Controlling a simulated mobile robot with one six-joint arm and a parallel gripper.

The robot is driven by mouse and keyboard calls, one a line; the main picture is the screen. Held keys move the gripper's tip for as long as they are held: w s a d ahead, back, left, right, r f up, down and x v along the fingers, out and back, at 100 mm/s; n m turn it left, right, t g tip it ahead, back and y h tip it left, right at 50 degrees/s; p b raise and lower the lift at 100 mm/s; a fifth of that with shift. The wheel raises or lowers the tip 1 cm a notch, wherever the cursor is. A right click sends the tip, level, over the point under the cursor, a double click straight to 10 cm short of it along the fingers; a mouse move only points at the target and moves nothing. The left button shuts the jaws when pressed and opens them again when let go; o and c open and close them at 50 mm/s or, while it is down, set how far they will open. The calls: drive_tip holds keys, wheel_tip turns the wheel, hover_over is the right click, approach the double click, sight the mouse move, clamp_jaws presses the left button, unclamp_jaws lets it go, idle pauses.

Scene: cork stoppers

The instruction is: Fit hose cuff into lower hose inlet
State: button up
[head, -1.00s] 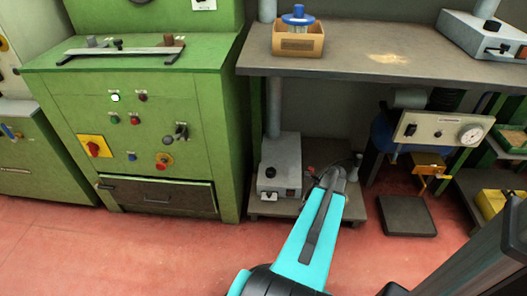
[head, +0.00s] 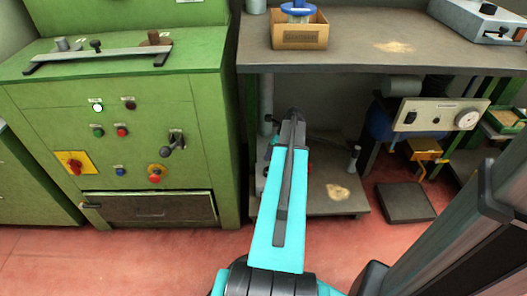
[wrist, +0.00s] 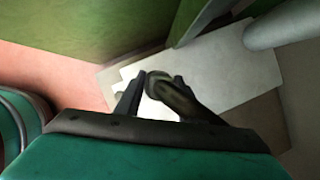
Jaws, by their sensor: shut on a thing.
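My gripper (wrist: 157,84) shows in the wrist view with its two dark fingers around a dark, rounded, tube-like piece, which I take to be the hose cuff (wrist: 178,97). The piece slants down to the right between the fingers. Beyond it is a pale box top (wrist: 235,62), with a grey pipe at upper right. In the head view my arm reaches under the bench toward the lower shelf and hides the gripper, the cuff and most of the grey box there. I cannot make out the lower hose inlet in either view.
A green cabinet (head: 55,125) with knobs and a drawer stands close on the left. The bench top (head: 370,50) spans above my arm. The lower shelf (head: 325,198) has bare room on its right, near a small grey upright piece (head: 353,159). Red floor lies in front.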

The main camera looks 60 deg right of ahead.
drive_tip(key=shift+w+a, duration=0.2)
drive_tip(key=shift+w, duration=0.05)
drive_tip(key=shift+f, duration=0.15)
drive_tip(key=shift+f+b, duration=0.3)
drive_tip(key=shift+b, duration=0.2)
drive_tip(key=shift+f+b, duration=2.8)
drive_tip(key=shift+b, duration=0.25)
drive_tip(key=shift+p, duration=0.6)
drive_tip(key=shift+f+p, duration=0.3)
drive_tip(key=shift+f, duration=0.25)
